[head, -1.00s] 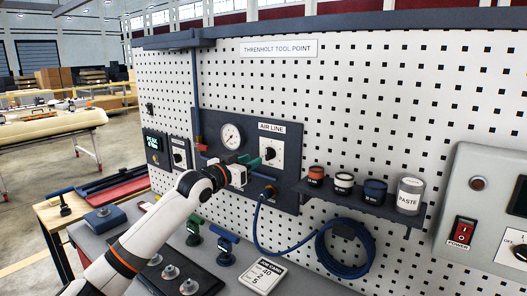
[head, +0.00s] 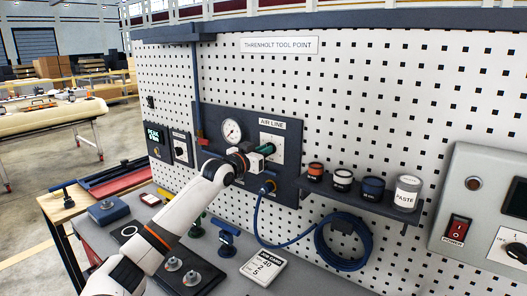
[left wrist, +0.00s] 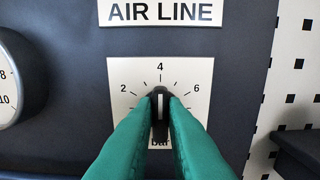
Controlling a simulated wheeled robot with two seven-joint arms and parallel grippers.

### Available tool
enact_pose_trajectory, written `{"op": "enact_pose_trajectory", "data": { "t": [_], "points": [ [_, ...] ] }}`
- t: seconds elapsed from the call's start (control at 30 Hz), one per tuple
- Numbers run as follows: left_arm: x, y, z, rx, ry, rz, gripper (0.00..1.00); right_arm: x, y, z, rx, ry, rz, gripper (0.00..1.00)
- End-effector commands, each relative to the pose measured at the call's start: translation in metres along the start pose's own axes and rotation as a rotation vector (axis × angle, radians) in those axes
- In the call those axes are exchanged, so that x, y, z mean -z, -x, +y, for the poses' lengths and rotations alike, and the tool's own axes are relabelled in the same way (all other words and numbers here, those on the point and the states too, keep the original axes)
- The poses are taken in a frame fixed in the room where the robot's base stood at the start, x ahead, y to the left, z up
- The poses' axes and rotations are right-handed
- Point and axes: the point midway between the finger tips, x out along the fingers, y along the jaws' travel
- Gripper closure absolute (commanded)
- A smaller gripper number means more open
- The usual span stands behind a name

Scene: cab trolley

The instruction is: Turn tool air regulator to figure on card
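The air regulator knob (left wrist: 160,106) is black with a white pointer line, on a white dial plate marked 2, 4 and 6 under the "AIR LINE" label. Its pointer stands upright, toward 4. My left gripper (left wrist: 160,102) has its green fingers on either side of the knob, seemingly touching it; the lower dial is partly hidden. In the head view my left gripper (head: 264,151) reaches the dial plate (head: 273,143). The job card (head: 263,268) lies on the bench; it seems to read 40, 2 and 5, its small labels unclear. My right gripper is not in view.
A pressure gauge (head: 232,131) is left of the dial. A blue hose (head: 259,218) hangs from the panel to a coil. A shelf (head: 349,202) with several pots is to the right, and valve handles (head: 227,239) stand on the bench below.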

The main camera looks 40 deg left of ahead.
Motion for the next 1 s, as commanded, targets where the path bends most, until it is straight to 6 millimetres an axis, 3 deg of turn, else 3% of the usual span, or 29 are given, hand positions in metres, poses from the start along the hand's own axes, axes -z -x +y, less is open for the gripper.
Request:
{"op": "enact_pose_trajectory", "data": {
  "t": [0.43, 1.0],
  "points": [
    [-0.0002, 0.0002, 0.0001, 0.000, -0.048, 0.001, 1.00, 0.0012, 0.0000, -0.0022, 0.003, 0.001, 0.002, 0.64],
    [-0.0012, 0.0000, -0.0021, 0.000, -0.406, 0.000, 1.00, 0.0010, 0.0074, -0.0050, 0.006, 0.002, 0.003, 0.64]
  ]
}}
